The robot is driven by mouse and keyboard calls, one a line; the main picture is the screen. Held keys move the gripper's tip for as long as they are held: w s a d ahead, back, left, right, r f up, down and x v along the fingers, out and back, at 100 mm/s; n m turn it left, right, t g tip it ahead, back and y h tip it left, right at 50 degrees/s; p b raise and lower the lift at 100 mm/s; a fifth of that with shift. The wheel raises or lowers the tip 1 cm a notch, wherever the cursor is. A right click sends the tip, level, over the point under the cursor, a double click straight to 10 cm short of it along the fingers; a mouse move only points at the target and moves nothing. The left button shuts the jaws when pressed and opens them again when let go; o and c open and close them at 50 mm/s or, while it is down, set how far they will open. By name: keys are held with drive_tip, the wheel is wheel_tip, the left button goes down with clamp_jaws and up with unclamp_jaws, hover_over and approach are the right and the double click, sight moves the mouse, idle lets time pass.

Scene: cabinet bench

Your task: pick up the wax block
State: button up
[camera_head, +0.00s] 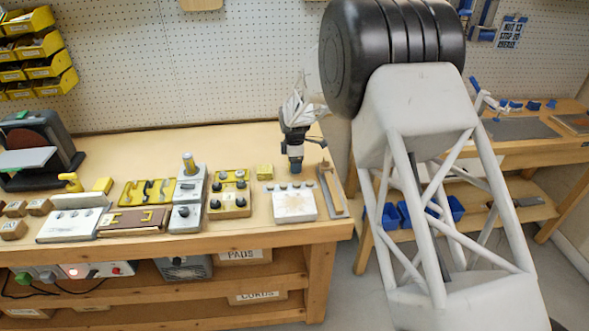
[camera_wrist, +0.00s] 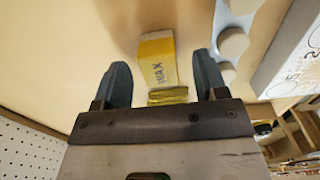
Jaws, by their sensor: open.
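The wax block (camera_wrist: 158,62) is a yellow block with a pale face marked "WAX". In the wrist view it appears between and partly beyond my gripper's fingertips (camera_wrist: 160,72), with gaps at both sides. A glossy yellow patch lies just below it in that view; I cannot tell whether it is part of the block. In the head view, a small yellow block (camera_head: 264,172) sits near the back of the bench. My gripper (camera_head: 295,167) points down to its right, open and empty. Its height over the bench is unclear.
A white box with knobs (camera_head: 294,204) stands in front of my gripper, with a long metal-and-wood tool (camera_head: 331,191) to its right. A yellow box with black knobs (camera_head: 229,194) is left of the block. The pegboard wall (camera_head: 230,70) rises behind; bare bench lies at the back.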

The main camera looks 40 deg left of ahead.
drive_tip(key=shift+f, duration=1)
drive_tip(key=c, duration=1)
drive_tip(key=shift+r, duration=0.1)
drive_tip(key=shift+r, duration=4.95)
